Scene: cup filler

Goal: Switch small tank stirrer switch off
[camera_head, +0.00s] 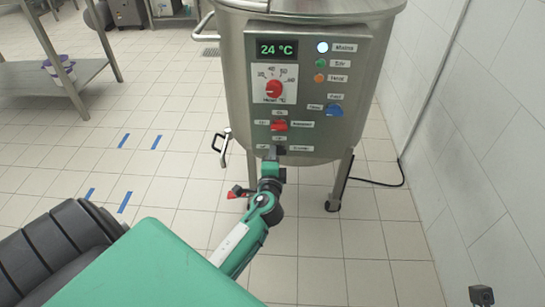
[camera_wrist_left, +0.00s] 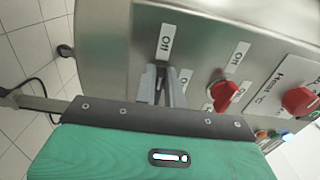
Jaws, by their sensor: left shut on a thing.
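The steel tank (camera_head: 230,75) carries a dark control panel with a lit 24 °C display (camera_head: 277,49). A small dark switch (camera_head: 280,143) sits at the panel's lower edge, among labels too small to read surely. My left gripper (camera_head: 272,156) reaches up to it from below, shut on it; the fingers hide much of it. In the left wrist view the narrow fingers (camera_wrist_left: 163,84) are close together against the panel, beside an "Off" label (camera_wrist_left: 165,42). The switch's position is hidden there. My right gripper is not in view.
Above the switch are a red knob (camera_head: 279,125), a red heat dial (camera_head: 274,89) and a blue knob (camera_head: 335,110). A red-handled part (camera_head: 236,192) shows below the tank. A black cable (camera_head: 382,184) runs to the right wall. A metal shelf (camera_head: 75,80) stands left.

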